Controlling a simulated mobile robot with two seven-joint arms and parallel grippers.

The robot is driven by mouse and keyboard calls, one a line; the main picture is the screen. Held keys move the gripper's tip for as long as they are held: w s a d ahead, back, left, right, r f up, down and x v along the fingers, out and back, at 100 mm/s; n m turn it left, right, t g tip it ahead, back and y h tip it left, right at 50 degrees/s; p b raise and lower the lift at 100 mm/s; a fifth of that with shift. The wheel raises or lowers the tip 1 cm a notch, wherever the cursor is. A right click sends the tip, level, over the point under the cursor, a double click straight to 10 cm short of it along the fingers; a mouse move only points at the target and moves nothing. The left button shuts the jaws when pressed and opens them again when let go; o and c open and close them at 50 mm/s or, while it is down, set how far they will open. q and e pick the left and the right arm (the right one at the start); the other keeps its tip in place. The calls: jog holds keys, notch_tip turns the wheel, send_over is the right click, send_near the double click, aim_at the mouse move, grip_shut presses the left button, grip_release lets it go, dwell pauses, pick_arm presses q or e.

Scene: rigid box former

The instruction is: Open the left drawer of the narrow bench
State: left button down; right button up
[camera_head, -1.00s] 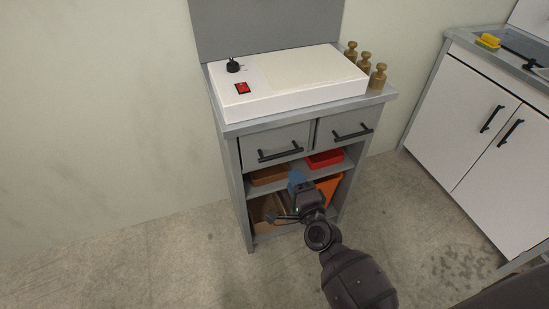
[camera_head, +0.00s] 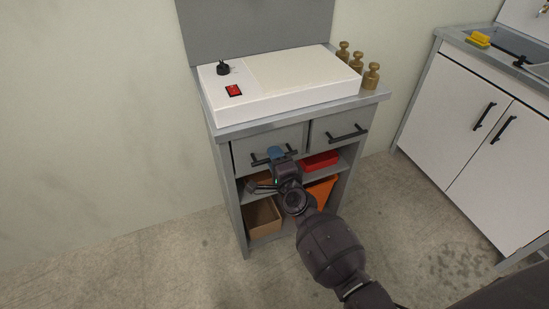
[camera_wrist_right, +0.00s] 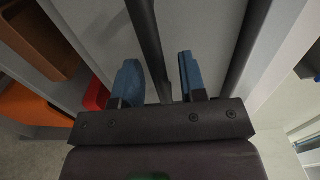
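The narrow bench (camera_head: 225,185) is grey and stands against the wall in the head view. Its left drawer (camera_head: 262,139) looks shut and carries a black bar handle (camera_head: 290,150). My right gripper (camera_head: 273,157), with blue fingertips, is in front of this handle and covers part of it. In the right wrist view the black handle bar (camera_wrist_right: 149,45) runs between the two spread blue fingers (camera_wrist_right: 160,78), with gaps showing on both sides. The gripper is open; I cannot tell how deep the bar sits between the fingers. My left gripper is not in view.
The right drawer (camera_head: 334,122) beside it is shut. Below are shelves with a red bin (camera_head: 320,160), an orange bin (camera_head: 320,192) and a cardboard-coloured box (camera_head: 262,219). A white device (camera_head: 240,105) and brass weights (camera_head: 371,77) stand on top. Floor in front is clear.

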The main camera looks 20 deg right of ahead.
grip_shut()
dwell(0.4)
jog(key=s+p, duration=0.3)
jog(key=s, duration=2.4)
jog(key=shift+s+d, duration=0.3)
jog(key=shift+d, duration=0.15)
grip_release()
